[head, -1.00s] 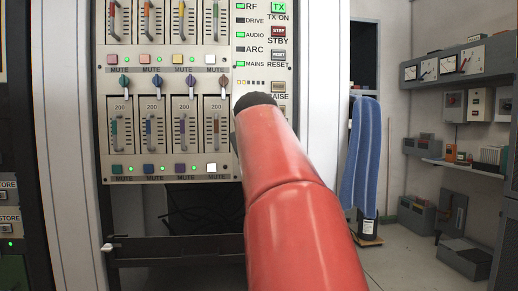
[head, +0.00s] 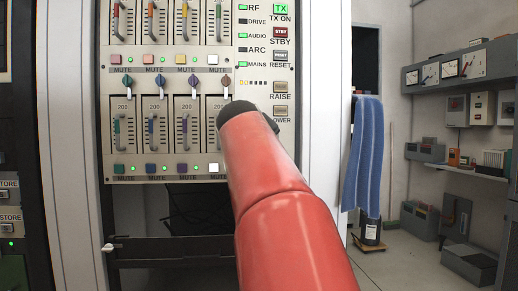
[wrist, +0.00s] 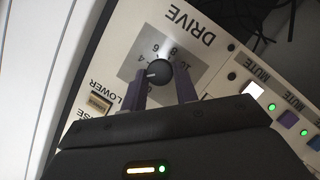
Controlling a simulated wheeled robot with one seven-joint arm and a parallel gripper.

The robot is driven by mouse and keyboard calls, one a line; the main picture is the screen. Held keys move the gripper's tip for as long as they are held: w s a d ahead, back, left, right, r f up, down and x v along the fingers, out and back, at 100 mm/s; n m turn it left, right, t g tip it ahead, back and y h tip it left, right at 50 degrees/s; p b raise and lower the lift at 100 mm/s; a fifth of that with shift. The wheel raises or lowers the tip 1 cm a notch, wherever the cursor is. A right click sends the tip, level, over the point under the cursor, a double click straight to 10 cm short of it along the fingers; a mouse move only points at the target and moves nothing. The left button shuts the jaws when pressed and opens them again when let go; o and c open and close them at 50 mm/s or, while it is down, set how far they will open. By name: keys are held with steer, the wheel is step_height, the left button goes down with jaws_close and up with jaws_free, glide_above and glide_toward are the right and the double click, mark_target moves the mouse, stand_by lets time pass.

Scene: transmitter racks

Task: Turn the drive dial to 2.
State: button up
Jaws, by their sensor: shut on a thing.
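The drive dial (wrist: 161,71) is a black round knob with a white pointer line. It stands on a grey scale plate (wrist: 128,70) under the label DRIVE, which appears turned over in the wrist view. My gripper (wrist: 160,76) is shut on the dial, with one purple finger on each side. The pointer faces left in the wrist view, just past the 4. The number at its tip is partly hidden by the left finger and too small to read. In the head view my red arm hides both dial and gripper.
The rack panel (head: 170,70) carries sliders, coloured knobs and lit MUTE buttons. RAISE (head: 280,86) and LOWER (head: 280,110) buttons sit close to my arm. A blue cloth (head: 367,150) hangs at right, with open floor beyond it.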

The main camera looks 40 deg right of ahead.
steer(key=shift+f, duration=0.1)
steer(key=o, duration=1)
steer(key=shift+c, duration=0.2)
steer(key=v, duration=0.7)
steer(key=shift+s+a+b, duration=0.25)
steer(key=shift+a+b, duration=0.05)
steer(key=shift+b, duration=0.1)
steer(key=s+a+f+g+y, duration=0.1)
steer(key=s+a+f+y, duration=0.2)
steer(key=f, duration=1.1)
steer(key=s+a+f+g+y, duration=0.2)
steer(key=s+a+f+y, duration=0.2)
steer(key=s+a+f, duration=0.3)
steer(key=s+a+f+g+y, duration=0.1)
steer(key=s+a+f+y, duration=0.3)
steer(key=a+f, duration=0.9)
step_height(320, 180, down, 8)
steer(key=shift+s+a+r, duration=0.2)
steer(key=shift+s, duration=0.8)
